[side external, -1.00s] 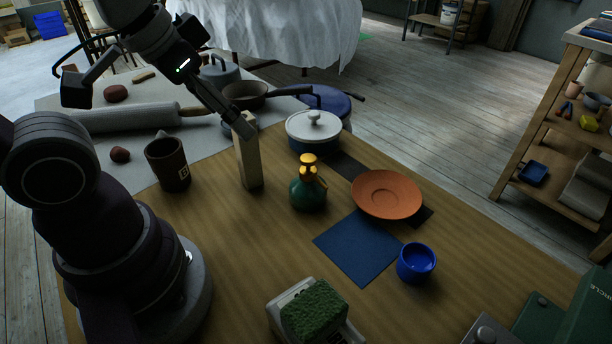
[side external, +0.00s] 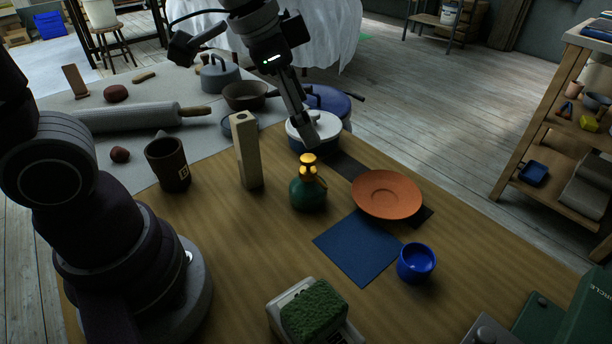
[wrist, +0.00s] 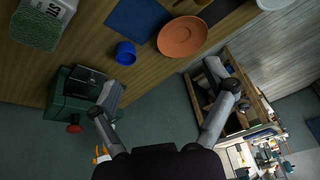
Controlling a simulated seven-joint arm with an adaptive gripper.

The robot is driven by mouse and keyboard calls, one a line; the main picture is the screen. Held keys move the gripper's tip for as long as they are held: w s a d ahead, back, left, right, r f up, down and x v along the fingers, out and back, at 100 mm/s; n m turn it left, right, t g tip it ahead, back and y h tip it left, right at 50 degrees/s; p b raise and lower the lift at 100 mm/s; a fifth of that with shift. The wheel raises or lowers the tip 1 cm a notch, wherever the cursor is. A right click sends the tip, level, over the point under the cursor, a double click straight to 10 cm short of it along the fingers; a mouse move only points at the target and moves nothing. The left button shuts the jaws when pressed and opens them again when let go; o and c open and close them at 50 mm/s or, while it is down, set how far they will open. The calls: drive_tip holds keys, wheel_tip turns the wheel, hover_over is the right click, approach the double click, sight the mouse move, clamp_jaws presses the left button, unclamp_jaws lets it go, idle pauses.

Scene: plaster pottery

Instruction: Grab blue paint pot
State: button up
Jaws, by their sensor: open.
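The blue paint pot (side external: 416,262) is a small round open pot standing upright on the wooden table, at the near right corner of the dark blue square mat (side external: 352,250). It also shows in the wrist view (wrist: 125,53), above and between my fingers. My gripper (side external: 318,133) is in the air, in front of the white-lidded pot in the picture and beyond the green spray bottle, well apart from the blue pot. In the wrist view its two fingers (wrist: 168,92) are spread wide with nothing between them.
An orange plate (side external: 387,194) lies behind the blue pot. A green sponge in a tray (side external: 314,311) and a dark green box (side external: 585,310) are nearer the camera. Table around the pot's front is bare.

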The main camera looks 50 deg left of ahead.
drive_tip(key=w+d+f+m+g+h, duration=0.1)
drive_tip(key=w+d+f+m+g, duration=0.1)
drive_tip(key=w+d+f+m, duration=0.35)
drive_tip(key=m+g+h, duration=0.1)
drive_tip(key=m+h, duration=0.1)
drive_tip(key=m, duration=0.2)
approach(417, 260)
wheel_tip(417, 260, up, 3)
drive_tip(key=s, duration=0.3)
drive_tip(key=x, duration=0.7)
drive_tip(key=w+x, duration=0.1)
drive_tip(key=x, duration=0.2)
drive_tip(key=shift+d+f, duration=0.25)
drive_tip(key=c, duration=1.3)
